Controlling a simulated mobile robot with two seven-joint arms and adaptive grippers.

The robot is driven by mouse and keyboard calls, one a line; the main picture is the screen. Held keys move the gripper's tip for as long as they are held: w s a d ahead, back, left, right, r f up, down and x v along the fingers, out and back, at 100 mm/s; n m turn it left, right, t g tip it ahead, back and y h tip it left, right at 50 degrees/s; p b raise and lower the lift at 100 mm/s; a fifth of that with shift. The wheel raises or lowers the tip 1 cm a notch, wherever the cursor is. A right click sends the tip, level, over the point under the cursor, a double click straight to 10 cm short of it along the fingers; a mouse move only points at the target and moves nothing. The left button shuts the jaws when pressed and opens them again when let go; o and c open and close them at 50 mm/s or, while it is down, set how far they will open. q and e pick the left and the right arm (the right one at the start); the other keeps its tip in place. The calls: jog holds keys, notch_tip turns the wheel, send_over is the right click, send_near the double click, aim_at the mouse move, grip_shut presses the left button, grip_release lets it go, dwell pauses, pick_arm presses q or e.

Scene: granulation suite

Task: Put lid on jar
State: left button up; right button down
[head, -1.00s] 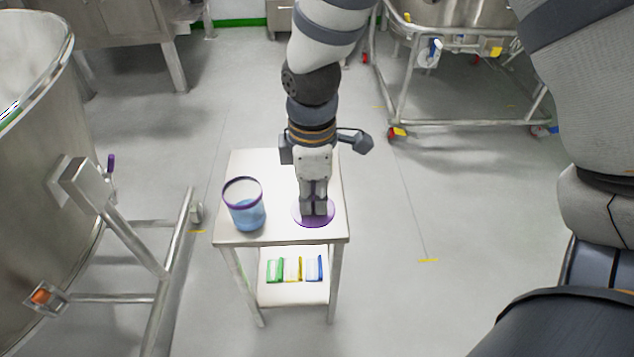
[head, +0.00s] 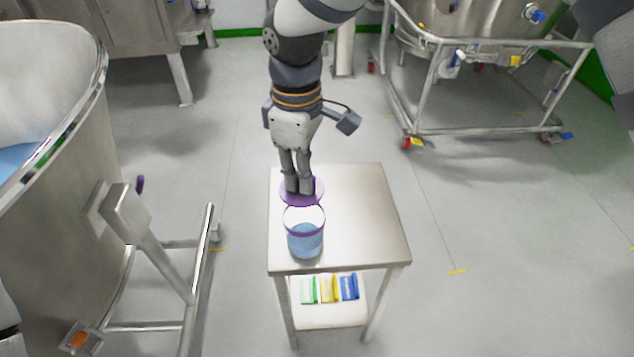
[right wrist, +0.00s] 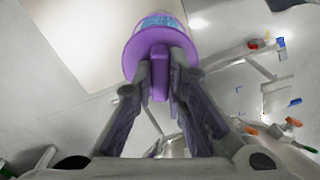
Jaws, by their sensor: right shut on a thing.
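The jar (head: 305,242) is clear with blue contents and a purple rim, and stands upright and open on the small steel table. My right gripper (head: 298,188) is shut on the purple lid (head: 287,197), a flat disc. In the head view it holds the lid just behind the jar's rim, seemingly above the table. In the right wrist view the fingers (right wrist: 160,75) pinch the lid's purple handle, and the lid (right wrist: 135,50) partly covers the jar (right wrist: 160,20) beyond it. My left gripper is not in view.
The small table (head: 365,220) has free room right of the jar. Its lower shelf (head: 330,315) holds green, yellow and blue packs. A large steel vessel (head: 75,210) with a tubular frame stands at the left. A wheeled steel tank (head: 470,30) stands at the back right.

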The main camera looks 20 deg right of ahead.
aim_at(303, 200)
jog(key=shift+d+f, duration=0.1)
jog(key=shift+f, duration=0.55)
jog(key=shift+f+b, duration=0.95)
jog(key=shift+f, duration=0.85)
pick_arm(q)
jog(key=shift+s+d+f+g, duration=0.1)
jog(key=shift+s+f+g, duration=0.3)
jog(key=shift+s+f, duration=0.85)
pick_arm(e)
jog(key=shift+r, duration=0.1)
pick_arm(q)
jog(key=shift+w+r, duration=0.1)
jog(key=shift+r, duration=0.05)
pick_arm(e)
jog(key=shift+r, duration=0.1)
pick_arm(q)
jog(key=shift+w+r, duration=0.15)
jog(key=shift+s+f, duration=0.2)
pick_arm(e)
jog(key=shift+f, duration=1.1)
jog(key=c, duration=1.5)
grip_release()
jog(key=shift+c, duration=0.2)
